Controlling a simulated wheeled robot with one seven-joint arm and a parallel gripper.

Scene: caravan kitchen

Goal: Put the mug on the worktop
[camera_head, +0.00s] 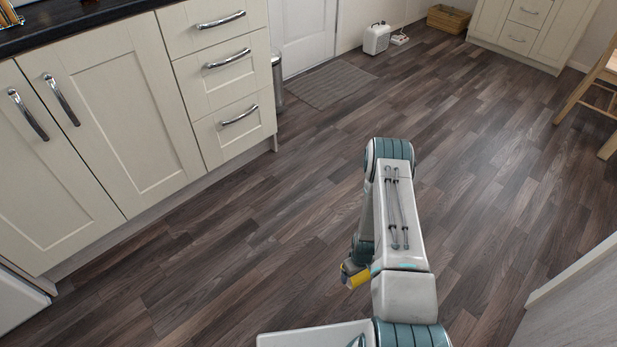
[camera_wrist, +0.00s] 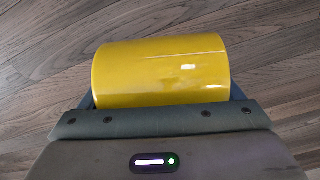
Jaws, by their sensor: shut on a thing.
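A glossy yellow mug (camera_wrist: 160,70) lies across the front of my gripper (camera_wrist: 162,102) in the wrist view, with dark floor behind it. A small part of the yellow mug (camera_head: 358,279) also shows in the head view, beside my arm and above the floor. My gripper (camera_head: 347,268) is shut on the mug; its fingers are mostly hidden. The mug's handle is not visible. The dark worktop (camera_head: 62,22) runs along the top left of the head view, over cream cupboards. My gripper is apart from it, to its right and lower.
Cream cupboard doors (camera_head: 100,130) and drawers (camera_head: 222,85) with metal handles stand at the left. A grey bin (camera_head: 278,82) and mat (camera_head: 328,84) lie beyond. A wooden chair (camera_head: 590,90) stands at right. Wood floor (camera_head: 230,240) between is clear. Some items stand on the worktop's far left.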

